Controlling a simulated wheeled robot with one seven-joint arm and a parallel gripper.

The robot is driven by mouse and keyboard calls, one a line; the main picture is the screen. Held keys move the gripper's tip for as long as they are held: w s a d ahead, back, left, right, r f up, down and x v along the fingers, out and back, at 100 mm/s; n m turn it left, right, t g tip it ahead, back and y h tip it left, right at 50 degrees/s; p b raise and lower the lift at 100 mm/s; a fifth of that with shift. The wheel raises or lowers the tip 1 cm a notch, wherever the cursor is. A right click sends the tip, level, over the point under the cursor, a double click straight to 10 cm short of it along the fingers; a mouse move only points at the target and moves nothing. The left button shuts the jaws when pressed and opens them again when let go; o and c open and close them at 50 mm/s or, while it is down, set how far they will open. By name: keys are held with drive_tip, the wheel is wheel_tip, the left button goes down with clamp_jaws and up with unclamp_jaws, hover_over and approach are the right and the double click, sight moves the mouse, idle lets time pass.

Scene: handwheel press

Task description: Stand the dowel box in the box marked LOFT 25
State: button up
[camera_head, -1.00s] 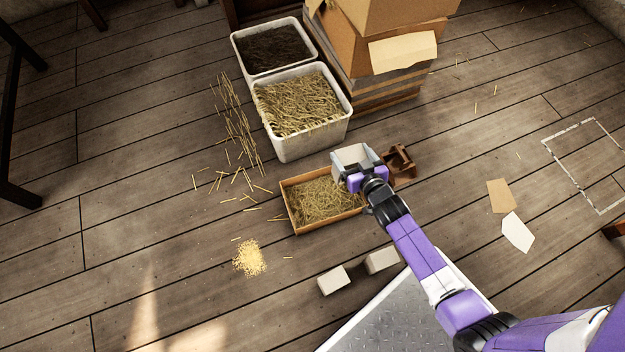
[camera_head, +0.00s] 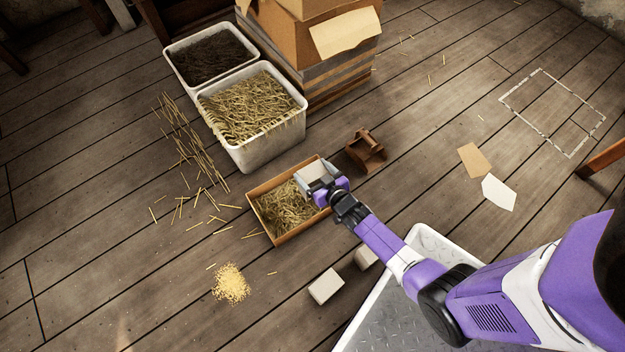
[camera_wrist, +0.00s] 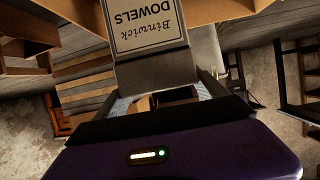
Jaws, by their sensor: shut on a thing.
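The dowel box (camera_head: 314,171) is a small pale grey box held at the end of my arm. In the wrist view the dowel box (camera_wrist: 150,62) shows a label reading "Binwick DOWELS", upside down in the picture. My gripper (camera_head: 322,184) is shut on it. The held box appears over the back right corner of a low, open cardboard box (camera_head: 275,239) with straw inside. I cannot tell whether the two touch. No LOFT 25 marking can be read in either view.
A brown wooden holder (camera_head: 366,151) stands right of the cardboard box. Two white bins (camera_head: 268,150) and stacked cartons (camera_head: 340,75) are behind. Pale blocks (camera_head: 326,287) lie in front, beside a grain heap (camera_head: 231,284). Floor at the right is mostly clear, with paper pieces (camera_head: 498,192).

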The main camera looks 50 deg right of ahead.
drive_tip(key=shift+f+b, duration=1.35)
drive_tip(key=shift+f, duration=0.9)
drive_tip(key=shift+f, duration=0.15)
drive_tip(key=o, duration=2)
